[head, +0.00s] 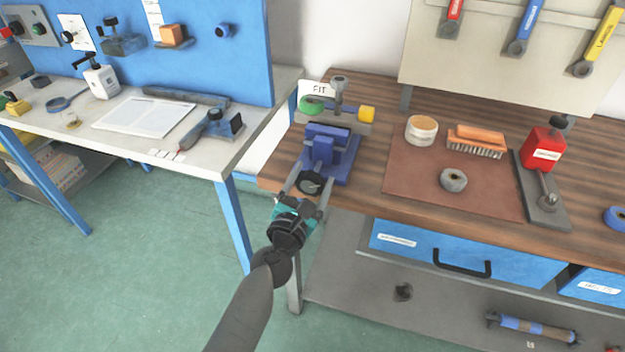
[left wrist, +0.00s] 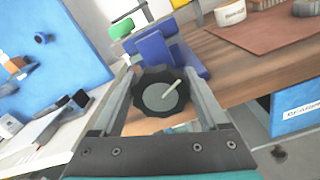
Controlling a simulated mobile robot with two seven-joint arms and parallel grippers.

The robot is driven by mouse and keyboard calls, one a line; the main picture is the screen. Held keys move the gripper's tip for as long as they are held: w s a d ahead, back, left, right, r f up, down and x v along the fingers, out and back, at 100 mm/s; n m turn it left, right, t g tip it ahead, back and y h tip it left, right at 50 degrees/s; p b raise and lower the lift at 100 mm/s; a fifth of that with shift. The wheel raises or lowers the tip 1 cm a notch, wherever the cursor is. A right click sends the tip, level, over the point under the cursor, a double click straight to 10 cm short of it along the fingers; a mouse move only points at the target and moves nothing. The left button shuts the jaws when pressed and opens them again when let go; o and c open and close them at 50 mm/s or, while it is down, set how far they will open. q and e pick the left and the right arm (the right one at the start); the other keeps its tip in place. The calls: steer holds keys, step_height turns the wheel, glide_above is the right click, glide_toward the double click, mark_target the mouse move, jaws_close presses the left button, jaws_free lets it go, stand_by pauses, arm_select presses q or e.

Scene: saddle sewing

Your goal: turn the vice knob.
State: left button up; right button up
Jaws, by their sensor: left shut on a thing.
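The blue vice (head: 325,152) stands at the left front corner of the wooden bench, and it also shows in the left wrist view (left wrist: 155,52). Its black knob (head: 311,184) faces the front edge of the bench. In the left wrist view the knob (left wrist: 160,94) has a grey face with a pale pointer slanting up to the right. My left gripper (head: 308,190) reaches up from below, with one finger on each side of the knob. It is shut on the knob. My right gripper is not in view.
A brown mat (head: 410,185) holds a round tin (head: 421,130), a brush (head: 476,143) and a grey roll (head: 453,180). A blue drawer (head: 415,243) is under the bench top. A white-topped table (head: 205,160) stands at left, with green floor between.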

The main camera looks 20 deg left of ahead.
arm_select(q)
steer(key=shift+n, duration=0.4)
steer(key=o, duration=1.3)
steer(key=shift+c, duration=0.2)
steer(key=shift+s, duration=0.55)
steer(key=s+b, duration=0.3)
steer(key=s, duration=1.1)
steer(key=shift+a, duration=0.3)
